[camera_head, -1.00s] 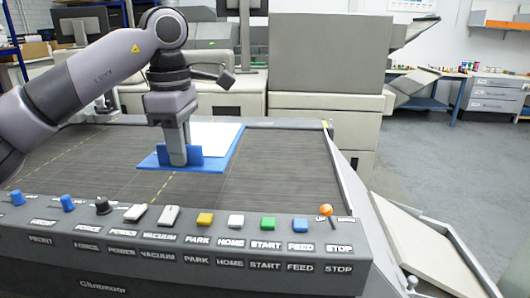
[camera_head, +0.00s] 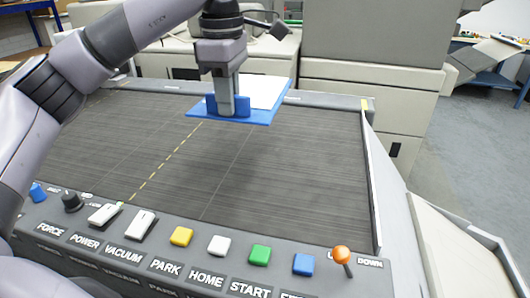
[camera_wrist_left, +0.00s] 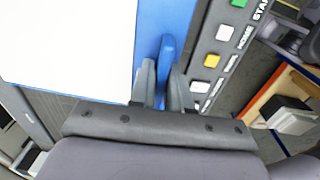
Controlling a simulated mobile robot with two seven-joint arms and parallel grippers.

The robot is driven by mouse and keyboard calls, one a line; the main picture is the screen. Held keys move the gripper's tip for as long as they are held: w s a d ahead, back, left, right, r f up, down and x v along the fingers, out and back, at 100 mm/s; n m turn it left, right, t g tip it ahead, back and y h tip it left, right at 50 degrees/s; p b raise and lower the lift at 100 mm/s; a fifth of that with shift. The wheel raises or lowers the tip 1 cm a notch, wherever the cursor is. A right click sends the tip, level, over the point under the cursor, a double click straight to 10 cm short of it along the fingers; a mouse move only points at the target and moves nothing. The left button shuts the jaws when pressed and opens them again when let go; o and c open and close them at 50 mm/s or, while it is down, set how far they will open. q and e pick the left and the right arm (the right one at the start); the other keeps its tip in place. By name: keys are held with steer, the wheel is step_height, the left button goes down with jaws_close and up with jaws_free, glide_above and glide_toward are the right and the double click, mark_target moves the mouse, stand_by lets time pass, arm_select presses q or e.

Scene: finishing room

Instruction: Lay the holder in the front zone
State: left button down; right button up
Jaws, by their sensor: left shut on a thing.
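The holder (camera_head: 262,115) is a blue flat board with a white sheet (camera_head: 262,92) on it and an upright blue tab (camera_head: 243,104). My left gripper (camera_head: 227,108) is shut on the tab. The holder seems raised above the dark ribbed bed (camera_head: 290,170), its far edge overlapping the bed's back rim in the head view. In the left wrist view the fingers (camera_wrist_left: 160,90) pinch the blue tab, with the white sheet at left. A yellow dashed line (camera_head: 165,165) runs across the bed; no zone label shows on it. My right gripper is out of view.
A control panel (camera_head: 190,262) with coloured buttons and an orange-knobbed lever (camera_head: 342,254) runs along the near edge. A raised rail (camera_head: 372,195) bounds the bed at right. The bed's near and right parts are clear. Beige machine cabinets (camera_head: 375,90) stand behind.

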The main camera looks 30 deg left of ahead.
arm_select(q)
step_height(320, 180, down, 14)
steer(key=shift+s+f+b, duration=0.15)
steer(key=shift+f+b, duration=0.05)
steer(key=shift+b, duration=0.45)
steer(key=shift+f, duration=2.5)
steer(key=c, duration=1.1)
jaws_free()
steer(key=shift+r, duration=0.1)
steer(key=r, duration=1.1)
steer(key=shift+s+r+b, duration=0.2)
steer(key=shift+r+b, duration=0.1)
steer(key=shift+r, duration=0.1)
